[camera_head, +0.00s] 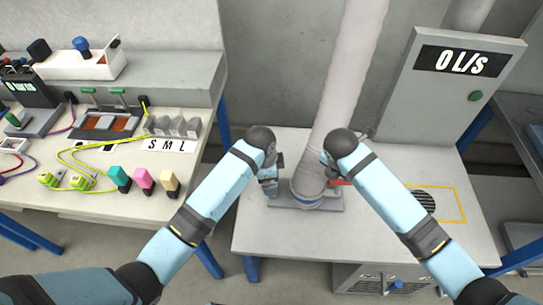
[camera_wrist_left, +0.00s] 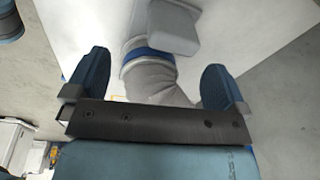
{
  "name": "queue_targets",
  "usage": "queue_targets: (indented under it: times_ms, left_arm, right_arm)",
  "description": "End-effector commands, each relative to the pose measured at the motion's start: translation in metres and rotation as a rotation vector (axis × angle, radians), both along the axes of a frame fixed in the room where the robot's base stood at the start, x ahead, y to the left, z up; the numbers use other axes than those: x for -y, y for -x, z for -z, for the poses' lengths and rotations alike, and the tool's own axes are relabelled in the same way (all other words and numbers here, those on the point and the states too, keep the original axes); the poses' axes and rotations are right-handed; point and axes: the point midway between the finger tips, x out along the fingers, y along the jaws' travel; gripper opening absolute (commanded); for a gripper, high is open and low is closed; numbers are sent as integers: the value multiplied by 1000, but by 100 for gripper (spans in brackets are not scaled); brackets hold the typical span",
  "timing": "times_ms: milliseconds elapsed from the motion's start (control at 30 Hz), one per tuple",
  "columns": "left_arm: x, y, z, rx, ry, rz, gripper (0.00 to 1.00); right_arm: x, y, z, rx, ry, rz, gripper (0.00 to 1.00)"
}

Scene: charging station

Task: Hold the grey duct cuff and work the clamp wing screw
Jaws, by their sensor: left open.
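The grey duct cuff (camera_head: 309,184) stands on a grey base plate (camera_head: 333,205) at the foot of a pale duct, with a bluish band round its lower part. In the left wrist view the cuff (camera_wrist_left: 150,82) shows between my left fingers, with a blue band on it. My left gripper (camera_head: 270,178) is open at the left of the cuff, and I cannot tell whether it touches. My right gripper (camera_head: 327,166) is at the right of the cuff, its fingers mostly hidden. A small red part (camera_head: 341,182) shows beside it. I cannot make out the clamp wing screw.
The pale duct (camera_head: 350,75) rises between my arms. A grey panel reading "0 L/s" (camera_head: 460,62) stands at the right, behind a round grille (camera_head: 424,203). A bench with connectors and coloured blocks (camera_head: 144,180) is at the left. The table's front is clear.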

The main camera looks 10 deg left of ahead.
Motion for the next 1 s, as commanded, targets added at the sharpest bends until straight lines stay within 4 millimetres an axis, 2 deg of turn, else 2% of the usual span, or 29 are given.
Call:
queue_targets:
  times_ms: [33,200,367,567,1000]
  left_arm:
    - [2,-10,-12,-19,-30,44,100]
    - [2,-26,-35,-80,-99,147,100]
    - [2,-29,-39,-104,-122,180,100]
    - [2,-29,-13,-107,-123,181,100]
    - [2,-29,70,-106,-121,179,100]
  right_arm:
    - [0,0,0,0,0,0,43]
    - [0,0,0,0,0,0,43]
    - [0,0,0,0,0,0,43]
    - [0,0,0,0,0,0,43]
    - [0,0,0,0,0,0,43]
